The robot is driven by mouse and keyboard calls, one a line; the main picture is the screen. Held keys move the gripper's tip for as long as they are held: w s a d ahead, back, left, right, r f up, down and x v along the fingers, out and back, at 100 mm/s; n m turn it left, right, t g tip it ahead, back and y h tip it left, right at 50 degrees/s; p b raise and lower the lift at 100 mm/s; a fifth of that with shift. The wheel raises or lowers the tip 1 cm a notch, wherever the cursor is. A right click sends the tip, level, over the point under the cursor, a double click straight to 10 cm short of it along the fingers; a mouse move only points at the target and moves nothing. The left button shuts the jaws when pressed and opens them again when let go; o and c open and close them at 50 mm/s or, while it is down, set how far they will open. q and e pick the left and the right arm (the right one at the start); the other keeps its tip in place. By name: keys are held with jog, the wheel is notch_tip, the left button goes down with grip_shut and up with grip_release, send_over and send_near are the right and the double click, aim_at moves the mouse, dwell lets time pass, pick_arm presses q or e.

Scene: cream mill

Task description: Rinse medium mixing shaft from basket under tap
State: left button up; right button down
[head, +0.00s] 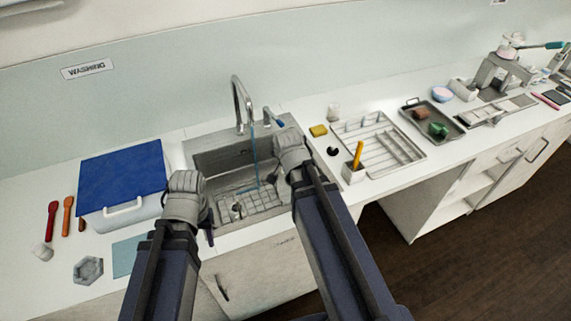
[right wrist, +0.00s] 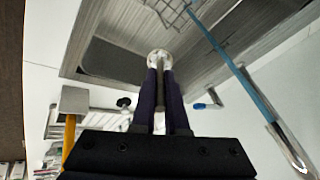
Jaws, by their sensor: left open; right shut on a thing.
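My right gripper (right wrist: 159,72) is shut on the mixing shaft (right wrist: 159,56), whose pale round end shows just past the fingertips. In the head view my right gripper (head: 277,177) is over the right side of the sink (head: 205,160). A blue stream of water (head: 256,160) falls from the tap (head: 238,98); in the right wrist view the stream (right wrist: 242,84) passes to the right of the shaft, apart from it. The wire basket (head: 262,198) lies in the sink with small dark-and-light pieces in it. My left gripper (head: 209,232) is open at the sink's front left.
A blue-lidded box (head: 122,175) stands left of the sink. To the right are a yellow sponge (head: 318,130), a holder with a yellow-handled tool (head: 353,173) and a drying rack (head: 385,150). The tap's blue lever (head: 275,119) sits behind the sink.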

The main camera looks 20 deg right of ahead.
pick_arm(q)
jog(key=shift+a+f+b, duration=0.1)
jog(key=shift+f+b, duration=1.3)
pick_arm(e)
jog(key=w+a+f, duration=0.1)
jog(key=w+a, duration=0.1)
jog(key=w, duration=0.4)
jog(key=w+a+f, duration=0.1)
jog(key=w+a, duration=0.2)
jog(key=w, duration=0.3)
jog(key=shift+w+a+f, duration=0.15)
jog(key=shift+w+f, duration=0.15)
jog(key=shift+f, duration=0.1)
jog(key=shift+w, duration=0.1)
jog(key=shift+w+d, duration=0.2)
jog(key=shift+d, duration=0.35)
jog(key=shift+s+a, duration=0.1)
jog(key=shift+a, duration=0.1)
jog(key=shift+s+a, duration=0.2)
jog(key=shift+a, duration=0.15)
